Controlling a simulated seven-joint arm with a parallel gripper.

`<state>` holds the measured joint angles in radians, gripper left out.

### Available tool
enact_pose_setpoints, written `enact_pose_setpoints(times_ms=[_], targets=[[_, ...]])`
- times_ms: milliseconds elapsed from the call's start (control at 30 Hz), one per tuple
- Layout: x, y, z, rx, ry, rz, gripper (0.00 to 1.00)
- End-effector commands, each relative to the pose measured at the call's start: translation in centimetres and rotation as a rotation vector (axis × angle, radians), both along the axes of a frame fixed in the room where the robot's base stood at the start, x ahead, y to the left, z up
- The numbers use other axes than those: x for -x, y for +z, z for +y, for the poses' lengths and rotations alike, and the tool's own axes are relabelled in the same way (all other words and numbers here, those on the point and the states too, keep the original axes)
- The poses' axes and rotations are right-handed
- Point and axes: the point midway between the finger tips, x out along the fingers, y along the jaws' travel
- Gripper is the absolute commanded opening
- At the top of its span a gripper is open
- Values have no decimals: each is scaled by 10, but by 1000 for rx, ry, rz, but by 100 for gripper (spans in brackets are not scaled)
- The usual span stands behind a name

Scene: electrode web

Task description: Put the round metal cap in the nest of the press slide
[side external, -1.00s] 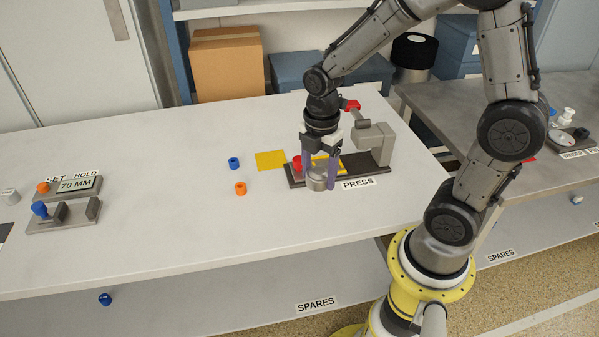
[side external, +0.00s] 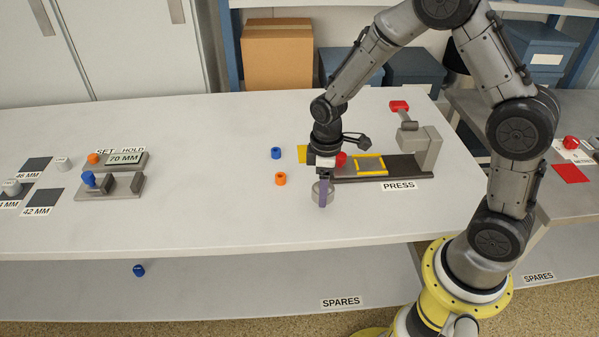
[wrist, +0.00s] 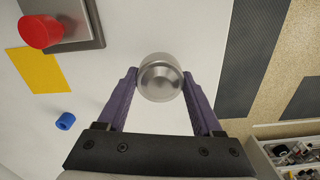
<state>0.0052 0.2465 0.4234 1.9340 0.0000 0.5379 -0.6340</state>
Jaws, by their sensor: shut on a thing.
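The round metal cap (wrist: 160,78) is between the two purple fingers of my gripper (wrist: 160,84), which touch its sides in the wrist view. In the side view the cap (side external: 322,193) is low at the fingertips of my gripper (side external: 323,188), front left of the press (side external: 427,150). I cannot tell whether it touches the table. The press slide, with a yellow-framed nest (side external: 369,165) and red knob (side external: 341,158), lies behind and right of my gripper. The nest looks empty; it is outside the wrist view, where the red knob (wrist: 40,31) shows upper left.
A blue ring (side external: 276,153) and an orange ring (side external: 281,179) lie left of my gripper. A yellow patch (side external: 302,153) is partly hidden behind my wrist.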

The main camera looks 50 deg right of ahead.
Motion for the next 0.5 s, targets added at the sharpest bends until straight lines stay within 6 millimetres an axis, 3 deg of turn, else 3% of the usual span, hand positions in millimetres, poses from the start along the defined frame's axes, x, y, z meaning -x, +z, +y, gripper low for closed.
enact_pose_setpoints(times_ms=[200,500], targets=[[-28,-8,2,-1,-349,-3,7],[-37,-5,2,-1,-607,-1,7]])
